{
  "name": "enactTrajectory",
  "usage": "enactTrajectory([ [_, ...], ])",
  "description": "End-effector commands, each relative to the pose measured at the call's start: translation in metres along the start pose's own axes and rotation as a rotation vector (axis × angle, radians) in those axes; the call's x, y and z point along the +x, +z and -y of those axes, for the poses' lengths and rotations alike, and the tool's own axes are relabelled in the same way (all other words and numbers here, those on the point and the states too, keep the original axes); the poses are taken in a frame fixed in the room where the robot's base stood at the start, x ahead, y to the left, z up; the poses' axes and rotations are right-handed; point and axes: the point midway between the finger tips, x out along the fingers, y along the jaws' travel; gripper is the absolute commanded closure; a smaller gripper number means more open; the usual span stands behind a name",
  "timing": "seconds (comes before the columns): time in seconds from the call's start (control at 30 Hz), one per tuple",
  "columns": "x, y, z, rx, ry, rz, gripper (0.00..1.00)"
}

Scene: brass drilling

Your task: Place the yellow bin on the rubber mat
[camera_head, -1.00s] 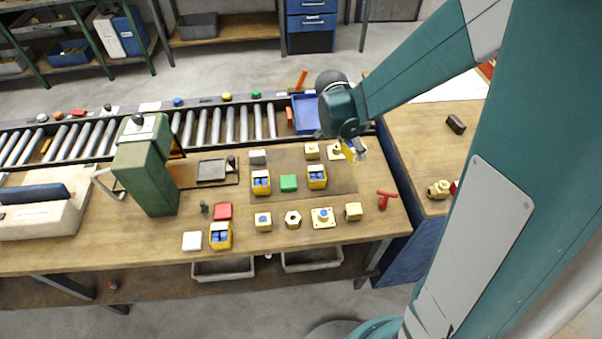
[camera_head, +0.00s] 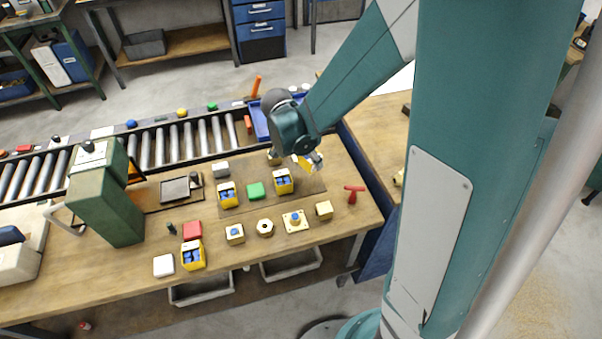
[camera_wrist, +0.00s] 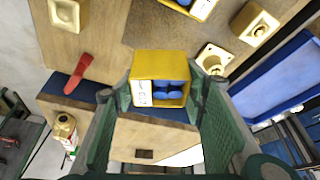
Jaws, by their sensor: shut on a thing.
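My gripper (camera_wrist: 158,105) is shut on a yellow bin (camera_wrist: 160,64) with a white label and blue contents. In the head view this held bin (camera_head: 309,162) shows under my wrist, near the right back corner of the dark brown rubber mat (camera_head: 309,184). It appears raised, with its height above the bench hard to tell. Two similar yellow bins stand on the mat, one at its left (camera_head: 228,195) and one right of centre (camera_head: 283,182). A third similar bin (camera_head: 192,256) stands on the bench at the front left.
Brass-coloured parts, including a hex piece (camera_head: 265,228) and a flanged piece (camera_head: 295,221), line the front. A red handled item (camera_head: 354,194) lies at right. A roller conveyor (camera_head: 190,143) runs behind.

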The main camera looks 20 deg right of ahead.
Motion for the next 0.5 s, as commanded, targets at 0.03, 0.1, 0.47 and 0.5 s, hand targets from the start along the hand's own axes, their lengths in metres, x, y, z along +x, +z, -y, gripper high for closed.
enactTrajectory([
  [0.03,0.007,0.003,0.0,0.0,0.0,0.0,0.71],
  [0.1,0.015,0.006,0.0,0.0,0.0,0.0,0.71],
  [0.47,0.036,0.015,0.0,0.0,0.0,0.0,0.71],
  [0.5,0.036,0.015,0.0,0.0,0.0,0.0,0.71],
])
